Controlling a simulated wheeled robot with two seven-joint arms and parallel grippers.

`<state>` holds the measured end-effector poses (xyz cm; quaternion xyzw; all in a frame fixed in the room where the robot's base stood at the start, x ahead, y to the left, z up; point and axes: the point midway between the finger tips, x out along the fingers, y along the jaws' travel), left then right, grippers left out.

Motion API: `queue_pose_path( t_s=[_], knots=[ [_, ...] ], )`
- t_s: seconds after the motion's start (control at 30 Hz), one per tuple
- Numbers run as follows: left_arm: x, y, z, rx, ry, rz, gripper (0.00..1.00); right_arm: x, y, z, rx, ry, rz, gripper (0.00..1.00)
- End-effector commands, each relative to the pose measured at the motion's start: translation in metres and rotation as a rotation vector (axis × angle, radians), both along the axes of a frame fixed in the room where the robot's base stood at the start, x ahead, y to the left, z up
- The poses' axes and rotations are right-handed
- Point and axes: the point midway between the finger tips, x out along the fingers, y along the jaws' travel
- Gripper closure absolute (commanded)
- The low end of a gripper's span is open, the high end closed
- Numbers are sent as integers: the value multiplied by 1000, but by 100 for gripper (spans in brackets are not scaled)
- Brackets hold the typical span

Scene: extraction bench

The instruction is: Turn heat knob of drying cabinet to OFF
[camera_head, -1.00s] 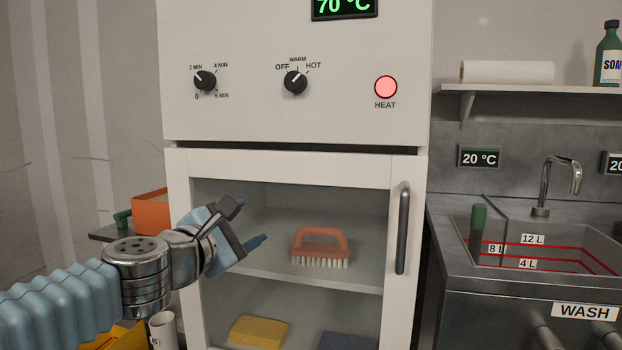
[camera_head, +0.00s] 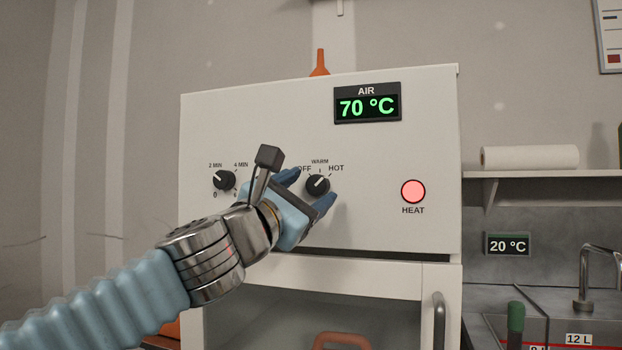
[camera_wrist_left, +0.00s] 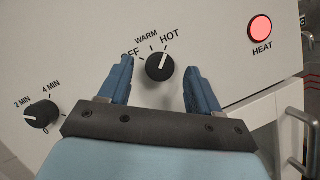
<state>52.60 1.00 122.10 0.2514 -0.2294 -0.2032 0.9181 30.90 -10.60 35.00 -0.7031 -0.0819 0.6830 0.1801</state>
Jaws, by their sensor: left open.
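The heat knob (camera_head: 318,184) is a round black knob with a white pointer line on the white drying cabinet (camera_head: 240,120). Its marks read OFF, WARM and HOT, and the pointer is turned toward HOT. It also shows in the left wrist view (camera_wrist_left: 160,67). My left gripper (camera_head: 314,186) is open, with one blue finger on each side of the knob. In the left wrist view (camera_wrist_left: 158,68) gaps show between the fingers and the knob, and contact is not visible. The OFF label is partly hidden by a finger. My right gripper is out of view.
A timer knob (camera_head: 224,180) sits left of the heat knob. A lit red HEAT lamp (camera_head: 413,191) is to its right. The air display (camera_head: 367,107) above reads 70 °C. The cabinet door with its handle (camera_head: 439,320) is below.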

Motion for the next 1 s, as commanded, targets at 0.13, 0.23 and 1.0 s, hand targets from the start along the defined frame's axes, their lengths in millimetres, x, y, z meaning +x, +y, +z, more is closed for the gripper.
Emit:
queue_pose_path(
  t_s=[0.13, 0.23, 1.0],
  knots=[
    [11, -7, 5, -1, 1, 0, 37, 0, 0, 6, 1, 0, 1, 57],
    [13, -8, 5, 0, 0, 1, 37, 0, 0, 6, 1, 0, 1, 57],
    [13, -8, 3, -8, 3, 1, 93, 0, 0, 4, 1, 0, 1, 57]
  ],
)
